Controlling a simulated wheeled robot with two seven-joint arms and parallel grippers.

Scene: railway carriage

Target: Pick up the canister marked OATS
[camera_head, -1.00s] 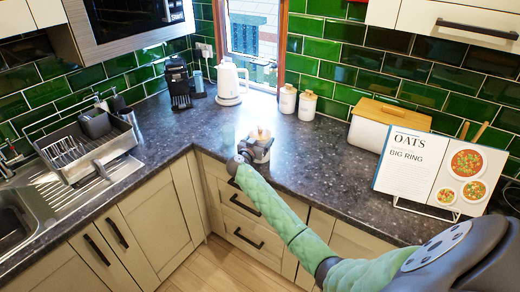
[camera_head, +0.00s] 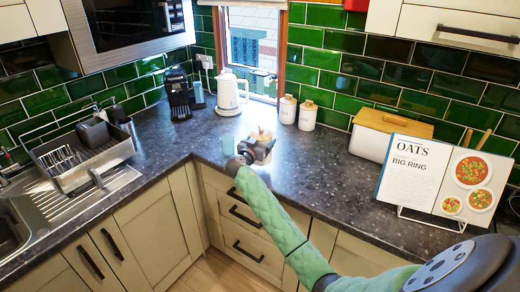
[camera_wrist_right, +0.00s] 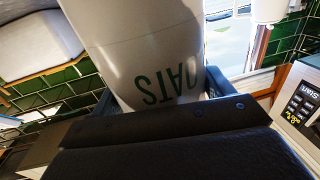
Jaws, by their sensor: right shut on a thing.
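The OATS canister (camera_wrist_right: 150,50) is white with green letters, which read upside down in the right wrist view. My right gripper (camera_head: 260,150) is shut on it, with a dark finger on either side of its body. In the head view the canister's pale wooden lid (camera_head: 262,134) shows above the gripper, and the gripper hides most of its body. The canister is over the worktop near the inner corner. I cannot tell how far its base is from the surface. My left gripper is not in view.
A pale green cup (camera_head: 228,145) stands just left of my right gripper. Two white canisters (camera_head: 307,112), a white kettle (camera_head: 230,92) and a coffee machine (camera_head: 180,95) stand at the back. A bread bin (camera_head: 372,143) and open recipe book (camera_head: 415,165) are right. The worktop (camera_head: 325,165) between is clear.

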